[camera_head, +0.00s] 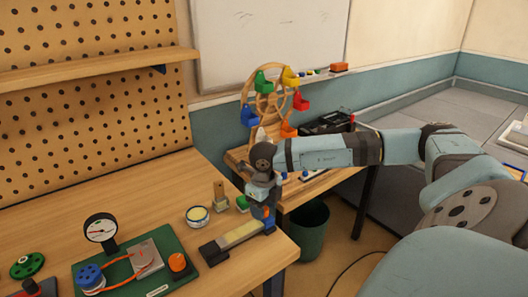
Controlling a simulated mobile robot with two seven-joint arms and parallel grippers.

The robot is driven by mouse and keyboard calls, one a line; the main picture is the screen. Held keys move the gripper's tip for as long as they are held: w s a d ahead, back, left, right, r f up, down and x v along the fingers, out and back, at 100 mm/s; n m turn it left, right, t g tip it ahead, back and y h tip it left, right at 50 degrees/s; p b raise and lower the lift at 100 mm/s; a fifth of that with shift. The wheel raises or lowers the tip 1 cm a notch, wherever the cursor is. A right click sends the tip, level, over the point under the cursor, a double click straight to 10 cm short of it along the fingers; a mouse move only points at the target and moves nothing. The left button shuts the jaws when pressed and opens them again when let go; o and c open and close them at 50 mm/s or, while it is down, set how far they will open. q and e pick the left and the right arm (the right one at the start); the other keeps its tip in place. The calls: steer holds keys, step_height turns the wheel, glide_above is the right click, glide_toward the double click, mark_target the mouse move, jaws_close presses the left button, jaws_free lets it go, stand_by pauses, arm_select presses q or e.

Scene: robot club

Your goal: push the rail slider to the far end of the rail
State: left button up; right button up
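The rail (238,235) lies near the right front corner of the wooden workbench, a light strip with a dark block (212,252) at its near left end. Its other end runs up to my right gripper (265,219), which points down there from the arm coming in from the right. A small blue part (269,227) shows right at the fingertips; I cannot tell if it is the slider or part of the gripper. The finger gap is hidden, so open or shut does not show. My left gripper is out of view.
A wooden block with a post (220,197), a bowl (197,216) and a green piece (242,202) stand behind the rail. A green board (190,268) with a gauge (100,228) is to its left. A side table holds a toy Ferris wheel (268,103); a bin (309,232) stands below.

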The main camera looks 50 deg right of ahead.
steer(key=shift+r, duration=0.15)
step_height(320, 180, up, 14)
steer(key=shift+f, duration=0.25)
stand_by(0.7)
